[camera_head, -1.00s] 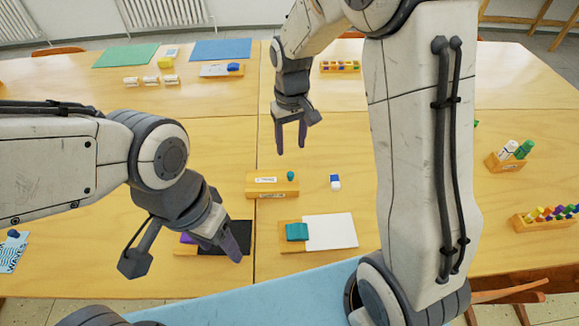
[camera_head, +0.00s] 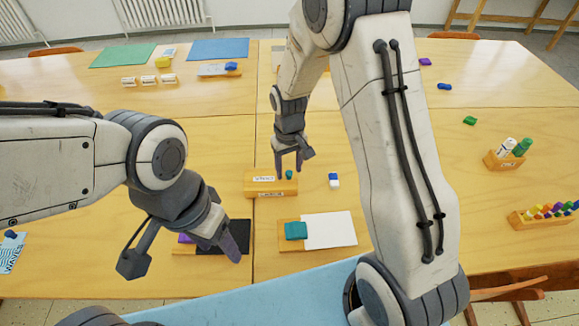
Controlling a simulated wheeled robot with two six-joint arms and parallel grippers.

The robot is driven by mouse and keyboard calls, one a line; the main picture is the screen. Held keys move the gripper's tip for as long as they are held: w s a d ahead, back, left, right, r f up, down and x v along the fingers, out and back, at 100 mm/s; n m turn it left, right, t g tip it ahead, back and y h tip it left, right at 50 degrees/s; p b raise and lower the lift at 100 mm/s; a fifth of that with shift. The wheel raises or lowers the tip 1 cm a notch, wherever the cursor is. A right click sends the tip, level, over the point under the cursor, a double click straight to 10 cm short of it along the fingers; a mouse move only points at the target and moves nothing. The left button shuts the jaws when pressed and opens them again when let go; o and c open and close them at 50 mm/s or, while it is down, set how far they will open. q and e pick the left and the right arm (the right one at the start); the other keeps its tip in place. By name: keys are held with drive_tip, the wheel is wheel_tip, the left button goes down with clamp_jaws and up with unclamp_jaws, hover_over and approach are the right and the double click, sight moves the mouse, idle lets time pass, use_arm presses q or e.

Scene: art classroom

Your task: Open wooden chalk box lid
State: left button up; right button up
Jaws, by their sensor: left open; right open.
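The wooden chalk box (camera_head: 262,188) lies on the table near the middle, with a white label on top and another on its front. Its lid (camera_head: 260,179) appears shut, with a small teal knob (camera_head: 289,174) towards its right end. My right gripper (camera_head: 289,174) is open and points down, its fingertips on either side of the knob in the picture. I cannot tell whether they touch it. My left gripper (camera_head: 228,252) is open low on the left, over a black board (camera_head: 240,232).
A blue and white eraser (camera_head: 334,180) lies right of the box. A white board (camera_head: 330,230) with a teal block (camera_head: 296,230) lies in front. Marker holders (camera_head: 540,218) stand at the right. The table behind the box's left side is clear.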

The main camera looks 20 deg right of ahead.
clamp_jaws()
idle(1.3)
